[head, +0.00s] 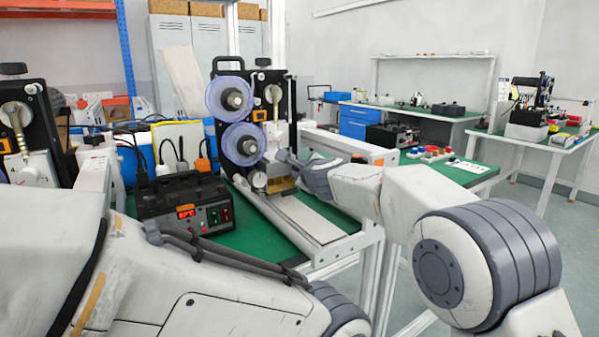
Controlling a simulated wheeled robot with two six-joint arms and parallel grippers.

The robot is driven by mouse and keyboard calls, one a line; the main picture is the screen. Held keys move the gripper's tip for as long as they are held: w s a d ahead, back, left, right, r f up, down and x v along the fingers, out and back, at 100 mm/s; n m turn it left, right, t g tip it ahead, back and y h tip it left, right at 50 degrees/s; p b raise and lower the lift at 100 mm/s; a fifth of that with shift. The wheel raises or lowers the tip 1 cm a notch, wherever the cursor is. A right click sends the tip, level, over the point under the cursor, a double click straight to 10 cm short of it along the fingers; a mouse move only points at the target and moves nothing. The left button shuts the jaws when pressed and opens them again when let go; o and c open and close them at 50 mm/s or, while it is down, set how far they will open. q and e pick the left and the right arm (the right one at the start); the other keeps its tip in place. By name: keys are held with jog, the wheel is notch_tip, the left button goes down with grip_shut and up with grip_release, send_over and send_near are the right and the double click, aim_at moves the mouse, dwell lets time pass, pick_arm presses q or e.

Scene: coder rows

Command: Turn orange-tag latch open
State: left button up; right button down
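A black coder (283,82) with two purple film reels (229,96) stands on the green bench in the centre. A small orange tag (259,114) is on its face, beside a cream lever-like latch (273,95) that points about upright. My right arm reaches in from the right, and its gripper (280,158) is at the lower front of this coder, below the latch. Its fingers are small and partly hidden, so I cannot tell whether they are open or touching anything. My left arm fills the lower left; its gripper is out of view.
A second black coder (40,108) with a similar cream lever stands at the left edge. A pale conveyor rail (312,218) runs along the bench front. Other benches stand behind right.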

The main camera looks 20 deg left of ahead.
jog(key=n+t+b, duration=0.1)
jog(key=n+b, duration=0.2)
jog(key=b, duration=0.2)
jog(key=f+n+t+b, duration=0.1)
jog(key=n+t+b, duration=0.1)
jog(key=b, duration=0.3)
jog(key=shift+s+f+n, duration=0.1)
jog(key=shift+n, duration=0.7)
jog(key=shift+n+t+y+b, duration=0.35)
jog(key=shift+n+b, duration=0.85)
jog(key=shift+b, duration=0.4)
jog(key=shift+r, duration=0.2)
jog(key=c, duration=0.7)
grip_release()
jog(key=shift+o, duration=0.2)
